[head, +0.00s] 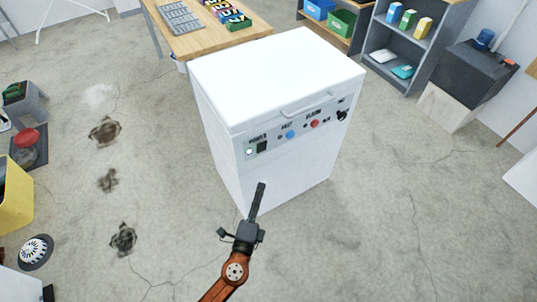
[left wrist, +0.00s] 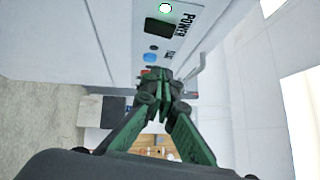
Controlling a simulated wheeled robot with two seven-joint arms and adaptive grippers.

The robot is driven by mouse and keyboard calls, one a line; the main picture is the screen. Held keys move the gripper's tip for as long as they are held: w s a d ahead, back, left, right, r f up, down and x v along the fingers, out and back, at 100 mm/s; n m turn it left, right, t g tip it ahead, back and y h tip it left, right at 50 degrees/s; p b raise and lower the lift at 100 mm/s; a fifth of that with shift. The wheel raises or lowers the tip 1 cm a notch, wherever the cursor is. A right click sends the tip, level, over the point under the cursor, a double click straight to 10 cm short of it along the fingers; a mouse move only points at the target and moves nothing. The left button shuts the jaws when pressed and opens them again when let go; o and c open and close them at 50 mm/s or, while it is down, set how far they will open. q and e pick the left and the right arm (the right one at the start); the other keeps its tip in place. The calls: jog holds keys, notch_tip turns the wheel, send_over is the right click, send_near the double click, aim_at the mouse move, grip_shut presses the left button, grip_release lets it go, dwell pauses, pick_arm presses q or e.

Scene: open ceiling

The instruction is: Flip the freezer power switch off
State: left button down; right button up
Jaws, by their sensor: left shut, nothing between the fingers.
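The white freezer (head: 275,75) stands on the concrete floor with its lid shut and a control panel along the top of its front. The black power switch (head: 262,146) sits under the POWER label, beside a small light (head: 249,152). My left gripper (head: 260,187) is shut and empty, in front of the freezer, below the switch in the head view. Its fingers also show in the left wrist view (left wrist: 164,82). Contact with the freezer cannot be told. My right gripper is out of view.
A wooden table (head: 200,42) stands behind the freezer, a grey shelf (head: 395,50) at back right.

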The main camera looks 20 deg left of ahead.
pick_arm(q)
jog(key=shift+r, duration=0.2)
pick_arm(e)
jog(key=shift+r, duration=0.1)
pick_arm(q)
send_near(265, 145)
jog(key=w+d, duration=0.3)
jog(key=shift+w+a+r+b, duration=0.2)
jog(key=shift+w+a, duration=0.5)
jog(key=shift+a, duration=0.25)
jog(key=shift+w+a+r+b, duration=0.1)
jog(key=shift+w+a+b, duration=0.1)
jog(key=shift+w+a, duration=0.65)
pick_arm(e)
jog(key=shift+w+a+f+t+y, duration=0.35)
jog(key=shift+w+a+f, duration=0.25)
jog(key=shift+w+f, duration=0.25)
pick_arm(q)
jog(key=shift+s, duration=0.1)
